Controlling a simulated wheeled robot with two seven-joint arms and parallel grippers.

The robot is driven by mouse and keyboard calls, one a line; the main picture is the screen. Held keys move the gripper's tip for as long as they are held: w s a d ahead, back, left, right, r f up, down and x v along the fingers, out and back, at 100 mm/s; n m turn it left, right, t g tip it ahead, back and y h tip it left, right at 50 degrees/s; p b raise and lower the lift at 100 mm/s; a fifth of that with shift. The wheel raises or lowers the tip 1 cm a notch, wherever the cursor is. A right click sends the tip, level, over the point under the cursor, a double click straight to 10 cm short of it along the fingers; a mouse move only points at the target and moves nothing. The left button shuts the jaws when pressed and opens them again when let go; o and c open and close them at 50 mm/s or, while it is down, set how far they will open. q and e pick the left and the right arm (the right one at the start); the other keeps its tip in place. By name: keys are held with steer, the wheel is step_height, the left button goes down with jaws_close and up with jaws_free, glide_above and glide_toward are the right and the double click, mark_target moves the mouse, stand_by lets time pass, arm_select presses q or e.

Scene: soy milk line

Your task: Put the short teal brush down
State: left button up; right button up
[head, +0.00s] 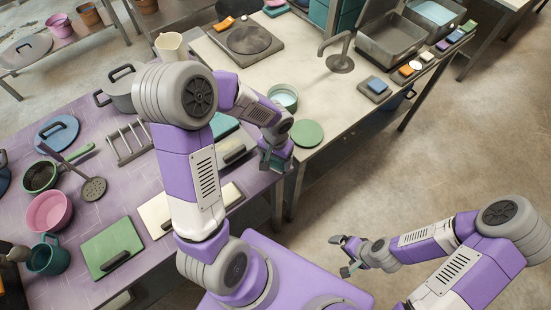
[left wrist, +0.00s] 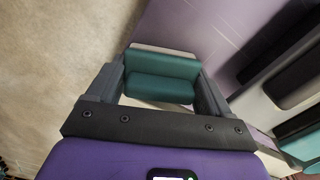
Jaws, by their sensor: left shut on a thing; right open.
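The short teal brush (left wrist: 160,84) is a small teal block between the two fingers of my left gripper (left wrist: 158,92) in the left wrist view. My left gripper (head: 273,166) is shut on it, and in the head view it hangs near the right edge of the purple table (head: 98,208). The brush is mostly hidden there by the wrist and fingers. I cannot tell whether it touches anything below. My right gripper (head: 346,256) is open and empty, over the floor at the lower right.
A pale counter (head: 312,68) behind holds a green disc (head: 307,133), a bowl (head: 284,96), a tap (head: 340,60) and several sponges. The purple table carries a pink bowl (head: 49,211), a rack (head: 126,144), a skimmer (head: 93,189) and a green board (head: 112,248). Floor is open at right.

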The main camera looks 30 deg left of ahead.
arm_select(q)
steer(key=shift+r, duration=0.1)
steer(key=o, duration=0.7)
steer(key=shift+f, duration=0.25)
steer(key=shift+c, duration=0.2)
steer(key=o, duration=0.3)
steer(key=shift+o, duration=0.2)
steer(key=shift+r, duration=0.25)
step_height(320, 180, up, 12)
steer(key=p, duration=0.3)
steer(key=shift+s, duration=0.1)
